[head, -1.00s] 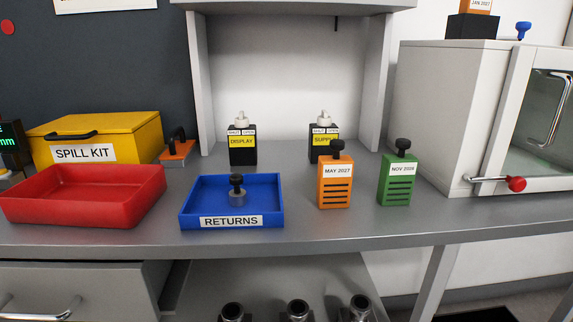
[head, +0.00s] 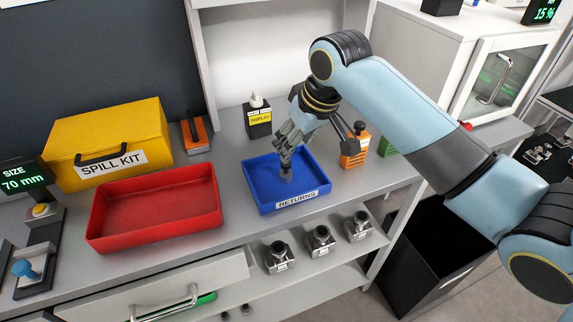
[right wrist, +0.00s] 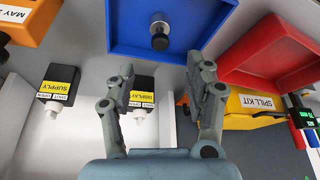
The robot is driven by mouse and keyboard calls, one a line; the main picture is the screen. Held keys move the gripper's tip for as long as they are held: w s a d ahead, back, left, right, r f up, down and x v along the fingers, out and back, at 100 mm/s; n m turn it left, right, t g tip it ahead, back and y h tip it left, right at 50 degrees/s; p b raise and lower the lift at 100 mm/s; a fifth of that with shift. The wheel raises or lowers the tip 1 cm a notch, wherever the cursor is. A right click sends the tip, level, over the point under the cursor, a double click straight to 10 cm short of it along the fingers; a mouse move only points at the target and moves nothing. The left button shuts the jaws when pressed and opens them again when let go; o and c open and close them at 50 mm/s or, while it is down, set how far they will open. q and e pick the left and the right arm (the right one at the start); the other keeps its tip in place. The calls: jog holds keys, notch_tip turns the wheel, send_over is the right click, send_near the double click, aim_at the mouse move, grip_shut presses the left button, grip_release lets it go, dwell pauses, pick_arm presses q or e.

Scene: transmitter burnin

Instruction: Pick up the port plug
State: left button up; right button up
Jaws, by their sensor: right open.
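A small grey plug with a black knob, which I take to be the port plug (head: 286,174), stands inside the blue RETURNS tray (head: 258,204). In the right wrist view the plug (right wrist: 160,36) shows against the tray's floor, beyond the fingertips and roughly in line with the gap between them. My right gripper (head: 286,152) points down over the tray. Its fingers (right wrist: 163,70) are spread and empty, and partly cover the plug in the head view. I cannot tell how much height separates them. My left gripper is not in view.
An empty red tray (head: 165,238) lies left of the blue tray, with the yellow SPILL KIT box (head: 110,120) behind it.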

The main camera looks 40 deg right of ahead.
aim_at(288, 164)
jog(key=x, duration=0.4)
jog(key=shift+w+a+f, duration=0.1)
jog(key=shift+a+f, duration=0.05)
jog(key=shift+f, duration=0.2)
jog(key=x, duration=0.5)
jog(key=shift+s+f, duration=0.3)
grip_shut()
